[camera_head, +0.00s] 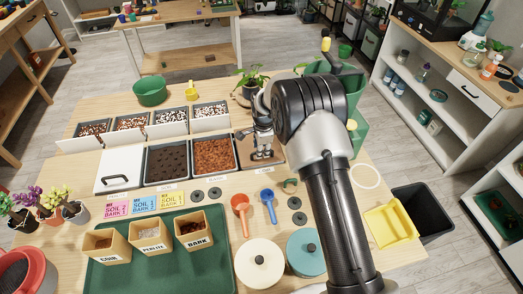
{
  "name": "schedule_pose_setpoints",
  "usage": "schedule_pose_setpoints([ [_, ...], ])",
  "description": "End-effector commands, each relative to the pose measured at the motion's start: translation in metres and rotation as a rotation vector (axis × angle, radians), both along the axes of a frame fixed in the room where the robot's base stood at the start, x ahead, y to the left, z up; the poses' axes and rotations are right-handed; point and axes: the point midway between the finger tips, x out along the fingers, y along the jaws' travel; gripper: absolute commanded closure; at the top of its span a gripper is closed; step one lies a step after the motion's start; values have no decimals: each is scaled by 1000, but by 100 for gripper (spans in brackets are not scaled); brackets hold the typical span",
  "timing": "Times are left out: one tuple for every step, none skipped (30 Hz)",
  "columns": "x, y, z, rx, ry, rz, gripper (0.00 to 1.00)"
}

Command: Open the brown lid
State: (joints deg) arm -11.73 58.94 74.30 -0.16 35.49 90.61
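A brown panel, which looks like the brown lid (277,157), shows at the right end of the front row of bins, beside the bin of reddish bark. Much of it is hidden behind my gripper (262,150), which hangs right over it with its fingers down. A dark part shows by the fingertips, but I cannot tell whether it is the lid's handle or part of my gripper. I cannot tell whether the fingers touch the lid or hold anything. The lid looks flat and in place.
A white lid (118,169) with a dark handle covers the left bin. Open bins of dark soil (167,162) and bark (214,154) lie between. A potted plant (251,79) stands behind my gripper. Red (240,204) and blue (267,197) scoops lie in front.

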Motion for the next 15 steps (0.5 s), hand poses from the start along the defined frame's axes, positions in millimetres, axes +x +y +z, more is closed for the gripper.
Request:
schedule_pose_setpoints([
  [1,0,-5,0,0,0,69],
  [1,0,-6,0,0,0,69],
  [1,0,-7,0,0,0,69],
  [1,0,-8,0,0,0,69],
  [2,0,-8,0,0,0,69],
  [2,0,-8,0,0,0,69],
  [2,0,-8,0,0,0,69],
  [2,0,-8,0,0,0,69],
  [2,0,-8,0,0,0,69],
  [2,0,-8,0,0,0,69],
  [2,0,-8,0,0,0,69],
  [2,0,-8,0,0,0,70],
  [2,0,-8,0,0,0,72],
  [2,0,-8,0,0,0,74],
  [2,0,-8,0,0,0,77],
])
